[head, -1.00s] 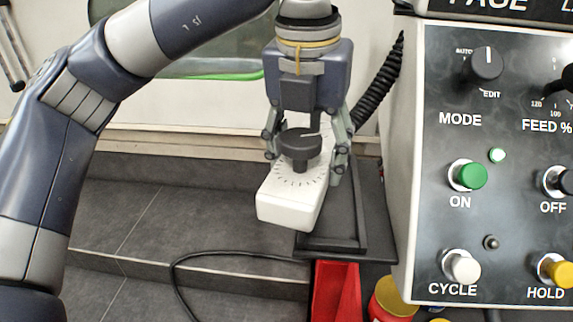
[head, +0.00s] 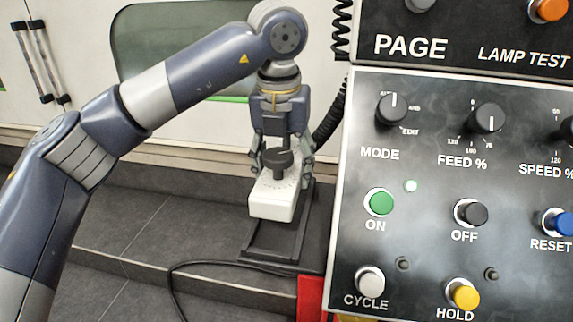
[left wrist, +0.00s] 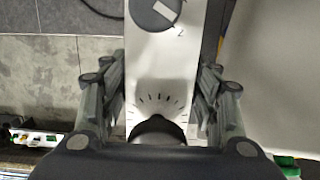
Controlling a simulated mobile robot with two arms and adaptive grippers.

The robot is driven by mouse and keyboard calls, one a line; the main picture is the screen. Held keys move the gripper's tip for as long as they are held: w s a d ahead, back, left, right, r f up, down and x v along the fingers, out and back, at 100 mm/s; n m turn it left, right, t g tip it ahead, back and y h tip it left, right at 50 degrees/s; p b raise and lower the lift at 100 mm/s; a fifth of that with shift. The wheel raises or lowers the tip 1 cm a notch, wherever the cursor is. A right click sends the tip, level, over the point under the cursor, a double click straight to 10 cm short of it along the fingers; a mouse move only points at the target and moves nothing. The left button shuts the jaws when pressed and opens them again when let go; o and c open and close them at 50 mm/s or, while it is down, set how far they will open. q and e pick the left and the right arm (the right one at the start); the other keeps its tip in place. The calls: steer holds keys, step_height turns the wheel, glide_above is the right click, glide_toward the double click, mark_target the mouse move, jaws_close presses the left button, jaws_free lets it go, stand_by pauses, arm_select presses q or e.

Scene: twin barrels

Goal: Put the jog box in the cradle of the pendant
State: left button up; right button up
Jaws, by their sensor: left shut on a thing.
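The jog box (head: 272,205) is a white block with black knobs; in the left wrist view the box (left wrist: 157,60) runs up between the fingers, with one round knob at the top and a dial scale below. My left gripper (head: 281,165) points down and is shut on the jog box by its sides. The cradle (head: 274,253) is a dark framed tray at the left side of the pendant (head: 440,245). The box is over the cradle's far part and hides it; I cannot tell whether they touch. My right gripper is not in view.
The pendant's panel of buttons and knobs fills the right side. A coiled black cable (head: 328,125) hangs behind the cradle. A thin black cable (head: 190,270) crosses the tiled step at front left. A red object (head: 311,298) stands below the cradle. A pale machine wall is behind.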

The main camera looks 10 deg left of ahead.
arm_select(q)
steer(key=shift+w+a+f+b, duration=0.1)
steer(key=shift+f+b, duration=0.25)
steer(key=shift+f, duration=0.3)
step_height(320, 180, down, 3)
steer(key=shift+f+b, duration=0.2)
steer(key=shift+b, duration=0.8)
steer(key=shift+f+b, duration=0.4)
steer(key=shift+f, duration=0.4)
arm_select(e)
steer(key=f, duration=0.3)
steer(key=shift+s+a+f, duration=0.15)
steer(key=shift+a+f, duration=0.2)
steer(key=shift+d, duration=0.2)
arm_select(q)
steer(key=shift+f+b, duration=0.45)
steer(key=shift+f, duration=0.1)
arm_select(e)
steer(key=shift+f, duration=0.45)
